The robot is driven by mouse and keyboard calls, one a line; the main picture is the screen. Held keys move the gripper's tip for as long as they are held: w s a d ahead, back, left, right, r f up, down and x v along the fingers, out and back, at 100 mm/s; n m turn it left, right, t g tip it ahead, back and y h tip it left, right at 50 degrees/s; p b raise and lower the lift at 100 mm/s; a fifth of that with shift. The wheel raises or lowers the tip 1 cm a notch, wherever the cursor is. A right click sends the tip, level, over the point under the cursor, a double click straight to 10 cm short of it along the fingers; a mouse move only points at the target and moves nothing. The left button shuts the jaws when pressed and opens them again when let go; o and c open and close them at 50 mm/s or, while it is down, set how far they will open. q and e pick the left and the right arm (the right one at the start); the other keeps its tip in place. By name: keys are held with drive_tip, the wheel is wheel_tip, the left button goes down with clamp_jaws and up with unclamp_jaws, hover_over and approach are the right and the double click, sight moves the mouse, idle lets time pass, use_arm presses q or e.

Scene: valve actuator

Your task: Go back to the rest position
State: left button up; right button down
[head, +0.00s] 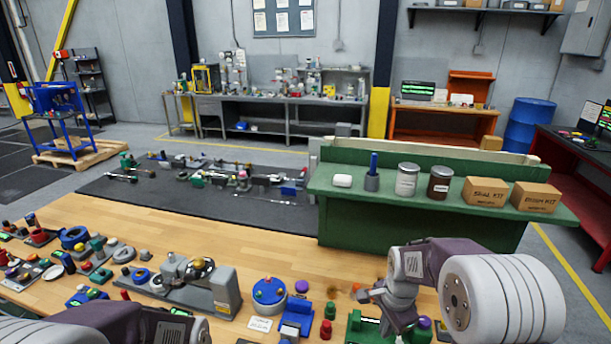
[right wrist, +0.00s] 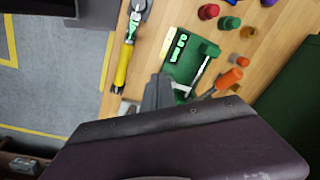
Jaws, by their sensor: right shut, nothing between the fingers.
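My right gripper (head: 368,295) is over the right part of the wooden workbench (head: 200,215), above a green device (head: 363,328) that it partly hides. By its look it is shut, with nothing held. In the right wrist view the green device (right wrist: 188,60) with a lit green display lies on the wood, beyond the dark gripper parts. My left arm (head: 100,325) shows at the bottom left, but its gripper is out of the frame.
A grey valve fixture (head: 215,290), a round blue device (head: 268,290) and several small coloured parts crowd the bench. A green shelf (head: 335,198) behind holds jars and two cardboard boxes (head: 535,197). In the wrist view a yellow-handled tool (right wrist: 124,65) lies near the bench edge.

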drive_tip(key=s+a+f+n+b, duration=0.1)
drive_tip(key=s+f+n+b, duration=0.6)
drive_tip(key=s+n, duration=0.6)
wheel_tip(320, 180, down, 2)
drive_tip(key=shift+s+a+f+n, duration=0.25)
drive_tip(key=shift+s+a+n, duration=0.15)
drive_tip(key=shift+s, duration=0.6)
